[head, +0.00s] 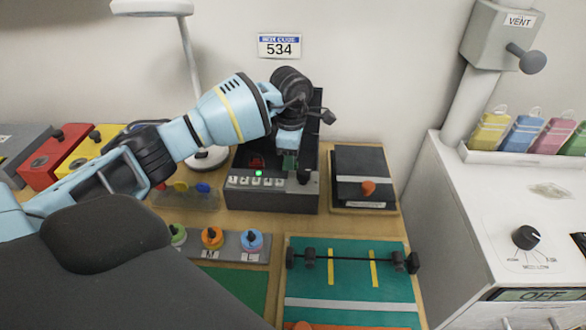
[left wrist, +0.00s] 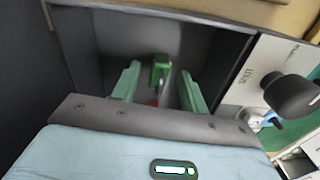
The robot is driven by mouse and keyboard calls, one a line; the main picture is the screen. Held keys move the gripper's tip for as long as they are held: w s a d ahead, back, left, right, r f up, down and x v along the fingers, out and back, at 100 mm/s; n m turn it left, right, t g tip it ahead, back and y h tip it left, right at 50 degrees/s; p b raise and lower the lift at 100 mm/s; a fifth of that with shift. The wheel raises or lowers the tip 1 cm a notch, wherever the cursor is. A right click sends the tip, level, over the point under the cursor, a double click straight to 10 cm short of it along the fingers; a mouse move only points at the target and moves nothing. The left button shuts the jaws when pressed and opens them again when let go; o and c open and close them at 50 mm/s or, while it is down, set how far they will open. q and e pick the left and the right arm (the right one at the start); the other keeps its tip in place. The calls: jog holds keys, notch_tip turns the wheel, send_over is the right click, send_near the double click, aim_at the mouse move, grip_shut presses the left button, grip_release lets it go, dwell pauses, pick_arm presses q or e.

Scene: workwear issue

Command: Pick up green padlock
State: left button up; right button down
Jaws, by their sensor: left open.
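The green padlock (left wrist: 160,68) stands inside a dark open box, near its middle, in the left wrist view. My left gripper (left wrist: 159,74) is open, with one green finger on each side of the padlock. I cannot tell whether either finger touches it. In the head view my left gripper (head: 289,160) points down into the black box (head: 270,198), which has number dials and a lit green light on its front. The padlock cannot be made out in the head view. My right gripper is not in view.
A red item (head: 257,163) lies in the box. A black case with an orange knob (head: 368,187) stands to its right. A lamp (head: 190,60) rises behind. A teal mat (head: 345,275) with a dark bar lies in front. A white cabinet (head: 480,230) stands at right.

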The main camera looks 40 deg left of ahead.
pick_arm(q)
jog(key=shift+f, duration=0.55)
jog(key=shift+r, duration=0.2)
grip_shut()
jog(key=shift+r, duration=0.1)
notch_tip(320, 180, up, 18)
jog(key=shift+p, duration=0.3)
